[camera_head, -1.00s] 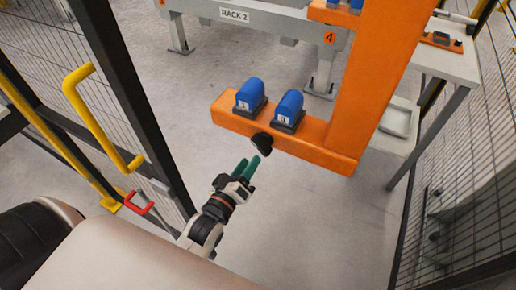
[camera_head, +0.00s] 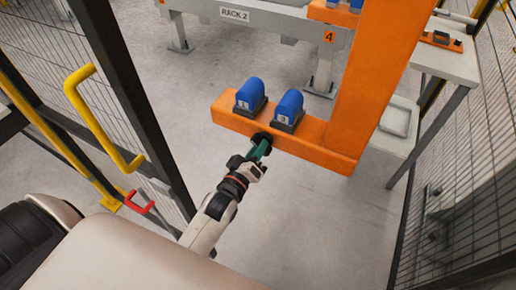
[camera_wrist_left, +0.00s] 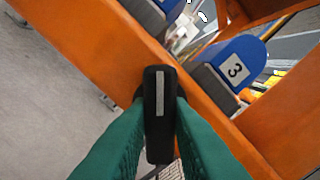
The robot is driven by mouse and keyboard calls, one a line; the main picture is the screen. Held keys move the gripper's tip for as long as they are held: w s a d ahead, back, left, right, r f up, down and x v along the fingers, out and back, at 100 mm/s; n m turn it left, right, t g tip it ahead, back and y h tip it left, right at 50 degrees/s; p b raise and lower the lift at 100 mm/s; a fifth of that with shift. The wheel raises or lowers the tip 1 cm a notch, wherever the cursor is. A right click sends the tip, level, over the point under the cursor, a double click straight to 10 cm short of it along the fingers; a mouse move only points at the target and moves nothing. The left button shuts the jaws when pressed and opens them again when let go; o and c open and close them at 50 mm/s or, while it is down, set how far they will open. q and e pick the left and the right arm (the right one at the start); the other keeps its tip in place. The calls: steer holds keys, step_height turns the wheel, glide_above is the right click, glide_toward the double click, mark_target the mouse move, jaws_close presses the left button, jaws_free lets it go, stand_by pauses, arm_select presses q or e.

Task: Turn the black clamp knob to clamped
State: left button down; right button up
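The black clamp knob (camera_wrist_left: 160,115) shows in the left wrist view as an upright bar with a pale line along it. It sits on the side of the orange beam (camera_head: 320,158); in the head view it is mostly hidden by my left gripper. My left gripper (camera_head: 261,149) is at the knob. Its green fingers (camera_wrist_left: 161,125) lie on both sides of the knob and appear to press against it, with no clear gap showing. My right gripper is not in view.
Two blue numbered blocks (camera_head: 250,95) (camera_head: 288,110) stand on the beam just above the knob. An orange post (camera_head: 375,75) rises at the right. A mesh fence with a yellow handle (camera_head: 98,118) stands at the left. The floor below the beam is clear.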

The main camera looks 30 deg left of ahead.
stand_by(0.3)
arm_select(q)
steer(key=m+p, duration=0.5)
steer(key=m, duration=1.2)
steer(key=shift+m, duration=0.4)
stand_by(0.4)
steer(key=c, duration=1.3)
jaws_free()
